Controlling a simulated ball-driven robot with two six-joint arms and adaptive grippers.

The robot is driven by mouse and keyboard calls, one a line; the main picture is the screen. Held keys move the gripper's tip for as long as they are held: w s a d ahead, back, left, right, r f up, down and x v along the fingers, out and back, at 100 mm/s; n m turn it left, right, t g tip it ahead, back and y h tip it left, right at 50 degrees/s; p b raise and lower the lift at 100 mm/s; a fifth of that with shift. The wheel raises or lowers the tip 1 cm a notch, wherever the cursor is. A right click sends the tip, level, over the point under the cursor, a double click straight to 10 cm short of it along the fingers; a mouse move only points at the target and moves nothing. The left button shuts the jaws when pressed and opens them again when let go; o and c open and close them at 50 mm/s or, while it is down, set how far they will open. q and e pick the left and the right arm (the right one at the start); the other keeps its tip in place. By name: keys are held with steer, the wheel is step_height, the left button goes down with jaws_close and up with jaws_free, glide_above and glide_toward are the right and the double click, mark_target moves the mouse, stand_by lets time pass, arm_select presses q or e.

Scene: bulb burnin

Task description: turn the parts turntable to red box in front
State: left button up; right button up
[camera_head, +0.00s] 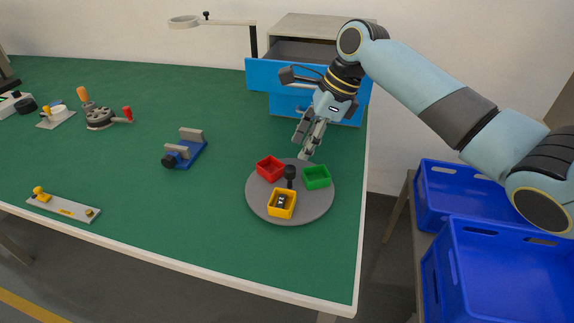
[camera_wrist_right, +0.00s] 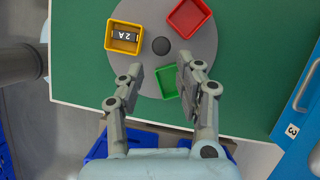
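The parts turntable (camera_head: 257,207) is a grey disc with a dark centre knob (camera_head: 290,173), near the right end of the green table. The yellow box (camera_head: 282,205) is at its front and holds a small dark part. The red box (camera_head: 269,168) is at the back left, and the green box (camera_head: 317,177) is at the right. My right gripper (camera_head: 308,146) is above the back right of the disc, near the green box. In the right wrist view its fingers (camera_wrist_right: 159,88) are apart, with the green box (camera_wrist_right: 167,82) beyond them and nothing held. My left gripper is not in view.
A grey cabinet with an open blue drawer (camera_head: 259,74) stands behind the turntable. A blue vise (camera_head: 188,151), a grey plate with yellow parts (camera_head: 63,205) and a lamp arm (camera_head: 215,22) are to the left. Blue crates (camera_head: 500,270) stand beyond the table's right edge.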

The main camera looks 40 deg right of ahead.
mark_target(291, 168)
steer(key=x, duration=0.5)
steer(key=shift+w+a+f+b, duration=0.1)
steer(key=shift+w+f+b, duration=0.1)
steer(key=shift+f+b, duration=0.15)
steer(key=shift+x, duration=1.35)
steer(key=shift+c, duration=1.4)
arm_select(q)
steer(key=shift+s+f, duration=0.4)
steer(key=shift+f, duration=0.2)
arm_select(e)
jaws_close()
